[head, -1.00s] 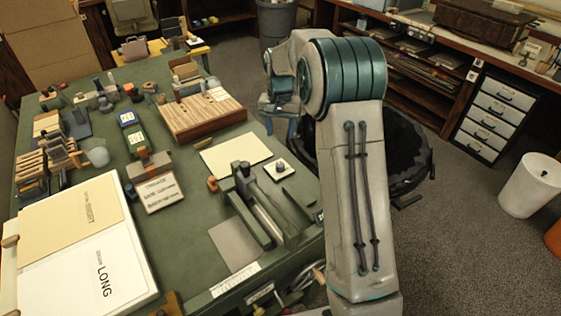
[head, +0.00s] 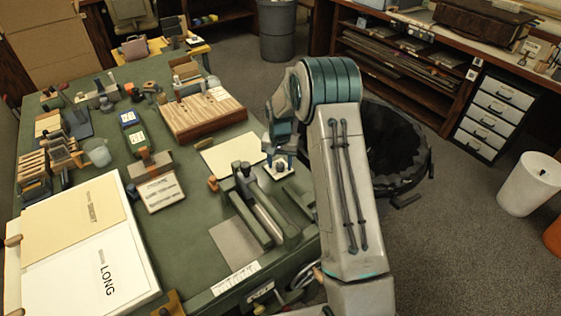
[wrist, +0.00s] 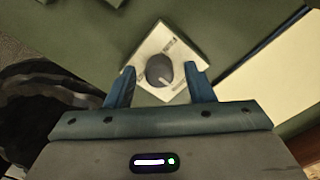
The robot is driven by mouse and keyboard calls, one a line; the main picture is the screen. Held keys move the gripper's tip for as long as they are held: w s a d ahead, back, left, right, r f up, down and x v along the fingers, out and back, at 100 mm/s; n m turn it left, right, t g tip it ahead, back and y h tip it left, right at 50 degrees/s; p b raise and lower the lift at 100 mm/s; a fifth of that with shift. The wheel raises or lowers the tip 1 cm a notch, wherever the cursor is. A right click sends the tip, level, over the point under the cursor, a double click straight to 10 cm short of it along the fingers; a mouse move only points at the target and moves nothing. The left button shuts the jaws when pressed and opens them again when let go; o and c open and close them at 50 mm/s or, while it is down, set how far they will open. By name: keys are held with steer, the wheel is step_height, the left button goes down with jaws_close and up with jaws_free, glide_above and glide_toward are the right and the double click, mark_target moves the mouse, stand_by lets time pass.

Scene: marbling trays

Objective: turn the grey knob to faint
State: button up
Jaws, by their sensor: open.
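The grey knob (wrist: 160,69) sits on a small white square plate (wrist: 149,47) on the green table. In the wrist view it lies between the two blue fingers of my gripper (wrist: 160,86), which are open and spaced apart on either side of it. A pale pointer line shows on the knob; the lettering on the plate is too small to read. In the head view the plate (head: 287,174) is partly covered by my gripper (head: 279,158), which is over it at the table's right side.
A cream sheet (head: 232,152) lies left of the plate. A long green metal device (head: 255,212) stands just in front of it. A ribbed wooden board (head: 200,118) lies further back. A dark round bin (head: 405,165) stands on the floor to the right.

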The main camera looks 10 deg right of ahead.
steer(key=c, duration=1)
steer(key=shift+f+n+b, duration=0.1)
steer(key=shift+n+b, duration=0.2)
steer(key=shift+n, duration=0.1)
steer(key=n+b, duration=0.2)
steer(key=n, duration=0.2)
steer(key=shift+n, duration=0.4)
steer(key=n, duration=0.6)
steer(key=shift+b, duration=0.4)
steer(key=shift+n, duration=0.4)
steer(key=o, duration=1)
